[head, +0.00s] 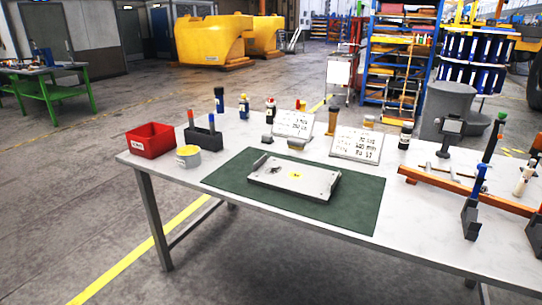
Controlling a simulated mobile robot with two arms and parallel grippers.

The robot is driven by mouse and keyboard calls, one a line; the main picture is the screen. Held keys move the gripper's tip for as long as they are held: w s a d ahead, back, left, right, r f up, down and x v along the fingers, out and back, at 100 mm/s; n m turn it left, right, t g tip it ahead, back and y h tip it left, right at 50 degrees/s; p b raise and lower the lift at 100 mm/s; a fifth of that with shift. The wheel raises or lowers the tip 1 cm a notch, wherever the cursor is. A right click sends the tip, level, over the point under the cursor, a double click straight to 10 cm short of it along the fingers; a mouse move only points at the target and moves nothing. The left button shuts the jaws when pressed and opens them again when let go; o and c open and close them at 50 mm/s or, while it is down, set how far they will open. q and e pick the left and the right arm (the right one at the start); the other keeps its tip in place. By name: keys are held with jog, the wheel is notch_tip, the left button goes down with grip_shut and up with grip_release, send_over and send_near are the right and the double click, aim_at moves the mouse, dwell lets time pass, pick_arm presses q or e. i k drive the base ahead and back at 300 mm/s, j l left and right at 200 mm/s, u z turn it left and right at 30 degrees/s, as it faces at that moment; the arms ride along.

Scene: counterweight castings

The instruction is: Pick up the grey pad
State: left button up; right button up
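A flat light-grey rectangular plate (310,185) lies on the green mat (225,176) in the middle of the table. It has a dark mark near its left end and a small yellow spot (295,175) near its middle. A small dark grey block (267,139) lies behind the mat, beside a tan block (296,144). I cannot tell for sure which grey thing is the pad. Neither of my grippers is in view.
A red bin (151,140), a tin (188,157) and a dark holder (205,138) stand at the table's left. Bottles and two sign boards (357,145) line the back. An orange bar (465,190) and blue-topped clamps (472,212) occupy the right. The mat's front is clear.

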aim_at(266, 138)
jog(key=i+j, duration=0.15)
jog(key=j, duration=0.25)
jog(key=i+j, duration=0.1)
jog(key=j, duration=0.25)
jog(key=i+j, duration=0.15)
jog(key=j, duration=0.25)
jog(key=i+j, duration=0.15)
jog(key=j, duration=0.25)
jog(key=i+j, duration=0.1)
jog(key=j, duration=0.25)
